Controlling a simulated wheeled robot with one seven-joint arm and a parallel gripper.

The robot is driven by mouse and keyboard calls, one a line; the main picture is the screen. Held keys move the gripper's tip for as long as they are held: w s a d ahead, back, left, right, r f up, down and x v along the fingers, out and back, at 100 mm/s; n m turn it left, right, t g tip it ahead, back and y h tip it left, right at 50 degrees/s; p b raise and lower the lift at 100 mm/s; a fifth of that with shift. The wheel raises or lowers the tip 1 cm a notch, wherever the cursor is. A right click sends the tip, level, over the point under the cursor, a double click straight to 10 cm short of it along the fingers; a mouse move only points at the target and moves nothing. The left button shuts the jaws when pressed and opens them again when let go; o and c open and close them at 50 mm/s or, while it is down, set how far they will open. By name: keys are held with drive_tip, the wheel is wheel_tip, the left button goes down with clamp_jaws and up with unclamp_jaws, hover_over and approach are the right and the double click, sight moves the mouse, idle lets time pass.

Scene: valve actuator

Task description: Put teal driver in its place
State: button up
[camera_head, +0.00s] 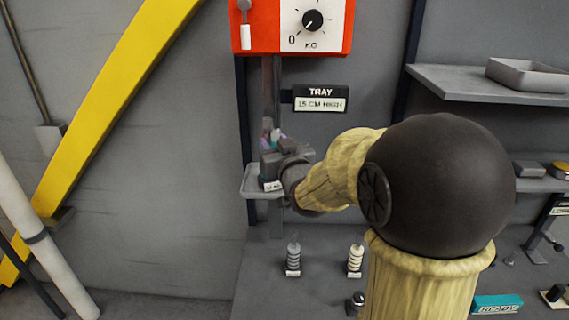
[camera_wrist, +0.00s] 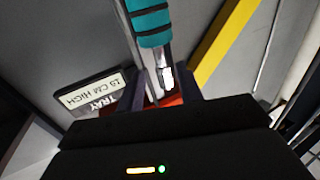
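The teal driver (camera_wrist: 152,22) shows in the wrist view. Its teal handle has black bands, and a bright metal part extends from it toward my fingers. The handle's end is cut off by the frame's edge. My gripper (camera_wrist: 160,88) has its fingers apart, with background visible between them; the handle is outside the gap. In the head view my gripper (camera_head: 273,150) is just above the small grey wall tray (camera_head: 250,190). Small teal and purple bits show around it, but my wrist hides much of the tray. I cannot tell whether the driver touches the tray.
A "TRAY 15 CM HIGH" sign (camera_head: 320,98) is right of the post. A red dial box (camera_head: 270,25) is above. Two ringed pegs (camera_head: 293,258) (camera_head: 355,259) and a teal labelled block (camera_head: 497,304) are on the bench below. Shelves (camera_head: 470,82) are at the right; a yellow beam (camera_head: 110,95) is left.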

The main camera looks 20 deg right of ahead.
drive_tip(key=s+b, duration=0.2)
drive_tip(key=s, duration=0.4)
drive_tip(key=shift+s+d, duration=0.3)
drive_tip(key=shift+s, duration=0.05)
drive_tip(key=shift+f, duration=0.15)
drive_tip(key=s+f+g, duration=0.7)
drive_tip(key=s+f, duration=0.2)
drive_tip(key=f, duration=0.4)
drive_tip(key=s+f+g+h, duration=0.1)
drive_tip(key=s+f+g, duration=0.7)
drive_tip(key=f, duration=0.4)
drive_tip(key=shift+s+a+f+m, duration=0.35)
drive_tip(key=shift+s+a+m, duration=0.05)
drive_tip(key=shift+a, duration=0.05)
